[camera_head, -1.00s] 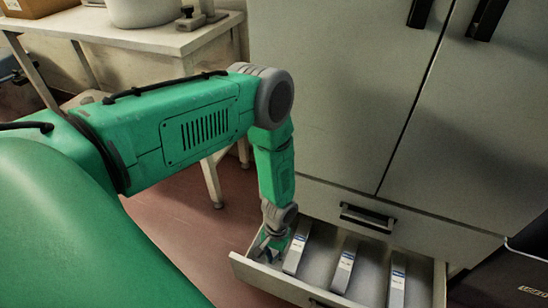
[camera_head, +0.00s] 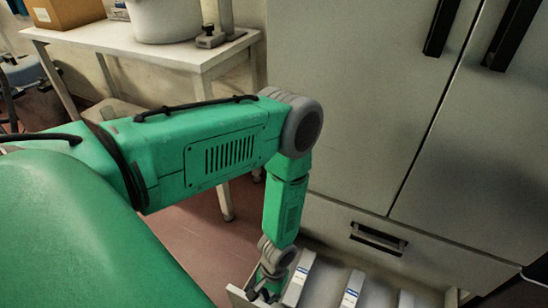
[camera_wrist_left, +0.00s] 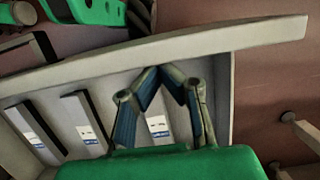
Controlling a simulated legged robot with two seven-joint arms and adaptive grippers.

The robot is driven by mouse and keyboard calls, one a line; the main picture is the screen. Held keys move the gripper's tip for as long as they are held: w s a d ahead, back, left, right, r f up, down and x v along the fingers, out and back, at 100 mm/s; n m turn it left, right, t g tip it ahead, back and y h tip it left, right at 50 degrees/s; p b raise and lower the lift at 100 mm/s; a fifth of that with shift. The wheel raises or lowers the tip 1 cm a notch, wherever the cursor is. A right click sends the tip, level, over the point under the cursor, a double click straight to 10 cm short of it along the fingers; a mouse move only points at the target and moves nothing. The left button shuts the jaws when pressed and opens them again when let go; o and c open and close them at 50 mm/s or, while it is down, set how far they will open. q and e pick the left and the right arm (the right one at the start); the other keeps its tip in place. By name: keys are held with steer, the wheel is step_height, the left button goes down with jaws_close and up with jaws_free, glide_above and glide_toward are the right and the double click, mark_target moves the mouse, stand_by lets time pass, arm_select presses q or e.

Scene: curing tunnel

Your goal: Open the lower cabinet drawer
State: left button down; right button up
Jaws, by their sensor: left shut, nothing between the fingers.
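The lower cabinet drawer stands pulled out from the cabinet at the bottom of the head view, and its rim (camera_head: 236,294) is partly cut off by the frame edge. In the left wrist view its front panel (camera_wrist_left: 250,38) crosses the picture. Several grey and white label-bearing items lie in it, such as this one (camera_head: 350,290). My left gripper (camera_head: 262,290) is down inside the drawer at its left front corner. In the left wrist view the left gripper's fingertips (camera_wrist_left: 168,70) meet, empty, close to the panel's inner side; contact cannot be told. My right gripper is not in view.
A closed drawer with a black handle (camera_head: 378,239) sits above the open one, under tall closed cabinet doors (camera_head: 360,130). A white table (camera_head: 190,52) with a pot (camera_head: 165,20) stands at the back left. Reddish floor (camera_head: 190,235) lies between table and drawer.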

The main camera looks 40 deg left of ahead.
arm_select(q)
steer(key=shift+s, duration=0.2)
steer(key=v, duration=1.1)
steer(key=shift+w+r, duration=0.2)
steer(key=shift+r, duration=0.2)
